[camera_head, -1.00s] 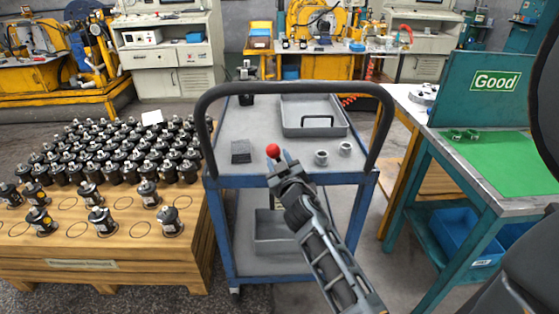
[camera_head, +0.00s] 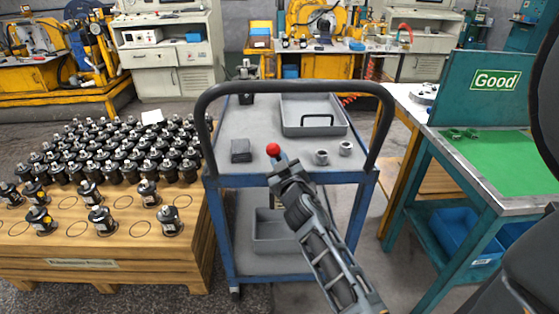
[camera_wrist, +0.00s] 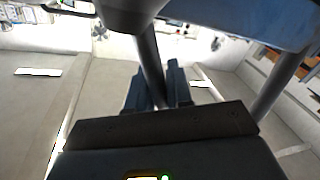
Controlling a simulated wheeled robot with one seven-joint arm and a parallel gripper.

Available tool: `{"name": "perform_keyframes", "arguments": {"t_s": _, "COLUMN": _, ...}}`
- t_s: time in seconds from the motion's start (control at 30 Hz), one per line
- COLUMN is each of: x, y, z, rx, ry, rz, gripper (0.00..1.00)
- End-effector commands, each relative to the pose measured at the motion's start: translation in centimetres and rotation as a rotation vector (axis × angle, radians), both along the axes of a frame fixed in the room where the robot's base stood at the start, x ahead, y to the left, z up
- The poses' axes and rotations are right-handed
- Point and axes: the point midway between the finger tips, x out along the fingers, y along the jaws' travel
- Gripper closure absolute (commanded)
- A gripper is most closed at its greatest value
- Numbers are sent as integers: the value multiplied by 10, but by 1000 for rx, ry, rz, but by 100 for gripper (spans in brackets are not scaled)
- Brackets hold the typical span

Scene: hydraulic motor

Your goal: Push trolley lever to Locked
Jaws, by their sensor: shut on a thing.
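The trolley (camera_head: 222,182) is blue with a grey top and stands upright in front of me. Its lever shows as a red ball knob (camera_head: 273,149) at the near edge of the top, inside the black push handle (camera_head: 205,125). My gripper (camera_head: 281,160) is at the lever, just below and right of the knob, and hides most of the lever's shaft. In the wrist view my gripper's blue-grey fingers (camera_wrist: 160,90) are closed on a dark rod, the lever's shaft (camera_wrist: 149,60). I cannot read any lock marking.
A grey tray (camera_head: 300,127), a dark block (camera_head: 241,151) and two metal rings (camera_head: 322,157) are on the trolley top. A pallet (camera_head: 90,250) with many motors stands left. A table with a green mat (camera_head: 500,160) stands right. Floor shows between them.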

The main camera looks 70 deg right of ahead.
Motion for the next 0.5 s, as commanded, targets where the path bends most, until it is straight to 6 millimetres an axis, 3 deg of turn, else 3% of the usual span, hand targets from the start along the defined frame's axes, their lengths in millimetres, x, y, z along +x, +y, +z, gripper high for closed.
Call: {"name": "perform_keyframes", "arguments": {"t_s": 0.5, "x": -16, "y": -6, "z": 1, "rx": 101, "ry": -252, "rz": 1, "gripper": 100}}
